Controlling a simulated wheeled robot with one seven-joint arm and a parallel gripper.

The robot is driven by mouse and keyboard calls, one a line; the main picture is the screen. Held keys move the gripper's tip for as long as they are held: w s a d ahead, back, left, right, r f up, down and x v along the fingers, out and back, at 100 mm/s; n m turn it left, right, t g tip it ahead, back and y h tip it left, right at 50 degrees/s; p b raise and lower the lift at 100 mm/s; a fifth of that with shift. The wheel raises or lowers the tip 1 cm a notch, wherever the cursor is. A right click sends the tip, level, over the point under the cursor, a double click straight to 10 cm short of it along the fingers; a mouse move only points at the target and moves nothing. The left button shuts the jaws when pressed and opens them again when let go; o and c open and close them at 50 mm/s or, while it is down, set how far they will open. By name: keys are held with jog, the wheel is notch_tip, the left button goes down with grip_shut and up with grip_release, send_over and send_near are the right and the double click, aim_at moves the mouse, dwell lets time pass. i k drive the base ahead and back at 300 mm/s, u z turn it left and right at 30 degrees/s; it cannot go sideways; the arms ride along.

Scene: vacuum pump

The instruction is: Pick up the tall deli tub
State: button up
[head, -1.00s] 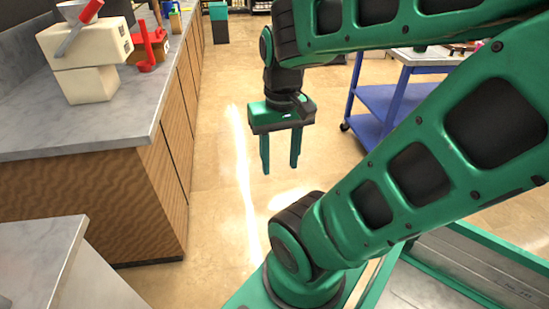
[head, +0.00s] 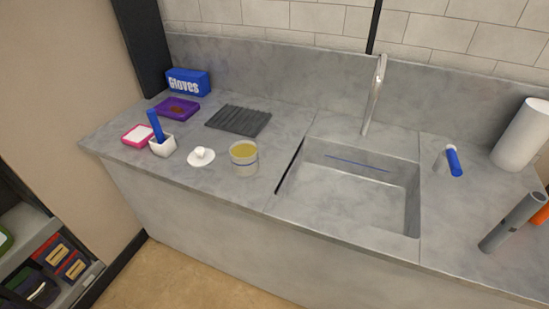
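A clear round tub with yellowish contents (head: 244,160), which looks like the deli tub, stands upright on the grey counter (head: 200,115) just left of the sink. A white lid-like disc with a knob (head: 201,156) lies to its left, apart from it. My gripper is not in the current head view, so its distance to the tub and its opening cannot be seen.
Left of the tub are a white cup holding a blue-handled tool (head: 161,146), pink (head: 138,134) and purple (head: 177,108) trays, a gloves box (head: 188,82) and a dark ribbed mat (head: 238,120). The sink (head: 350,190) and tall faucet (head: 374,95) are right. A shelf (head: 50,265) stands lower left.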

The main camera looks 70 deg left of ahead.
aim_at(245, 156)
jog(key=u, duration=2.5)
